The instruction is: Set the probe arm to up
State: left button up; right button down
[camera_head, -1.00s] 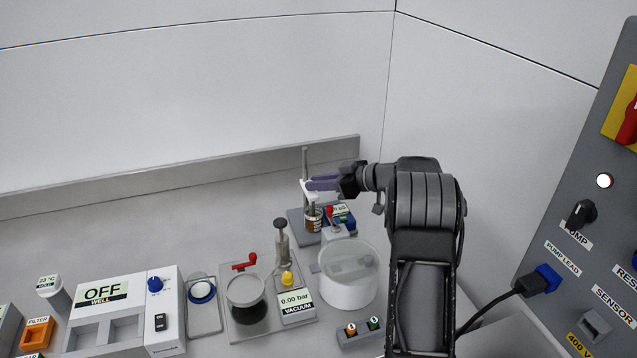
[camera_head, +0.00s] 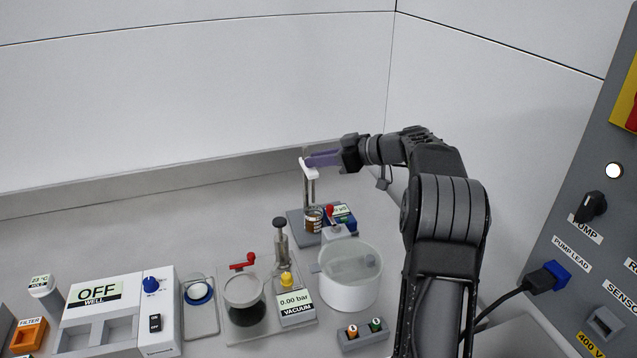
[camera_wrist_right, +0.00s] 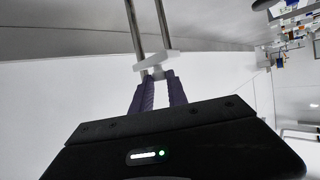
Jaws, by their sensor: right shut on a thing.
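The white probe arm (camera_head: 309,168) is near the top of its upright metal post (camera_head: 307,190), above a small jar of brown liquid (camera_head: 314,220). A thin probe rod hangs down from it, its lower end clear of or close to the jar's mouth; I cannot tell which. My right gripper (camera_head: 313,160) reaches in from the right and is shut on the probe arm. In the right wrist view the purple fingers (camera_wrist_right: 158,90) close on the white piece (camera_wrist_right: 156,62), with two metal rods beyond it. My left gripper is not in view.
A meter box (camera_head: 340,214) stands beside the jar. In front are a clear-lidded white pot (camera_head: 350,290), a vacuum gauge (camera_head: 294,302) and a plunger device (camera_head: 281,245). A grey panel (camera_head: 560,225) with a pump knob stands at the right. The back ledge (camera_head: 150,185) lies behind the post.

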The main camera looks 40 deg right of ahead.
jog(key=shift+d+r, duration=0.1)
jog(key=shift+r, duration=0.5)
jog(key=c, duration=1.3)
grip_release()
jog(key=shift+f, duration=0.1)
jog(key=shift+s, duration=0.1)
jog(key=b+v, duration=0.2)
jog(key=v, duration=0.5)
jog(key=shift+s, duration=0.3)
jog(key=shift+d, duration=0.1)
